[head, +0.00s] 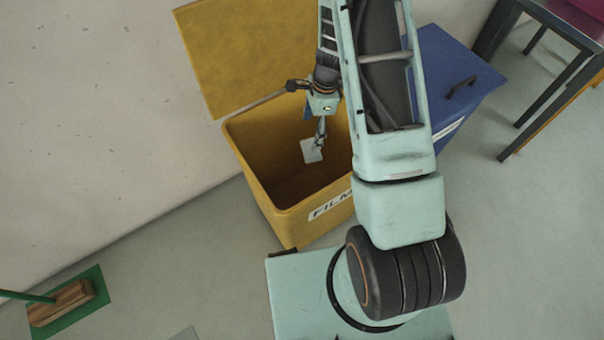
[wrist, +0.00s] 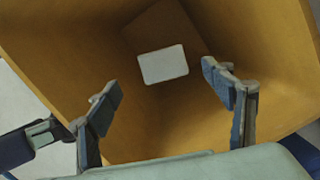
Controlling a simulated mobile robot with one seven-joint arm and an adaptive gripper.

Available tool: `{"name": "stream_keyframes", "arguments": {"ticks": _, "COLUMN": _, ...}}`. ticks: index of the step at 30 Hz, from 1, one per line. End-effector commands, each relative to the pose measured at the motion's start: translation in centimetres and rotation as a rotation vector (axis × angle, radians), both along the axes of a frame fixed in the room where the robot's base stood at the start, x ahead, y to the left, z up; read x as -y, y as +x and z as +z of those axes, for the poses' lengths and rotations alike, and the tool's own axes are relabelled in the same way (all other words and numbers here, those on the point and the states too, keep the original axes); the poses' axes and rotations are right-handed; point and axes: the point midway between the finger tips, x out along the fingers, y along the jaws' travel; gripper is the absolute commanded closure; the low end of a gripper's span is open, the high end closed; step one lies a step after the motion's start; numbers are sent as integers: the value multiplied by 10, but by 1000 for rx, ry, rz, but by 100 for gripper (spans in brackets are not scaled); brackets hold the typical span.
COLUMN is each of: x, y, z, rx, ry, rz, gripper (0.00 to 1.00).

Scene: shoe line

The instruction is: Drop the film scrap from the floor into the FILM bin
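The yellow FILM bin (head: 287,213) stands with its lid (head: 240,60) open against the wall; its label faces the front. My gripper (head: 319,141) reaches down into the bin's mouth. In the wrist view my gripper (wrist: 163,97) is open, its two fingers wide apart with nothing between them. The film scrap (head: 311,150), a small whitish rectangle, is inside the bin, below the fingertips. It also shows in the wrist view (wrist: 163,65), apart from both fingers. I cannot tell whether it is falling or resting on the bin's bottom.
A blue bin (head: 455,75) with a shut lid stands to the right of the yellow one. A dark-legged table (head: 540,40) is at the top right. The floor at right is clear.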

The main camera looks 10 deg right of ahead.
Motion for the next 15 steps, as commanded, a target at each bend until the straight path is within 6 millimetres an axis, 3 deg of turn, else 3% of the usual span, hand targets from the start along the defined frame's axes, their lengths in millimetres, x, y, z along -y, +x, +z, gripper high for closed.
{"name": "stream_keyframes", "arguments": {"ticks": 10, "x": 0, "y": 0, "z": 1, "rx": 0, "ry": 0, "rz": 0, "gripper": 19}}
{"name": "stream_keyframes", "arguments": {"ticks": 15, "x": 3, "y": 2, "z": 18, "rx": 4, "ry": -2, "rz": 0, "gripper": 19}}
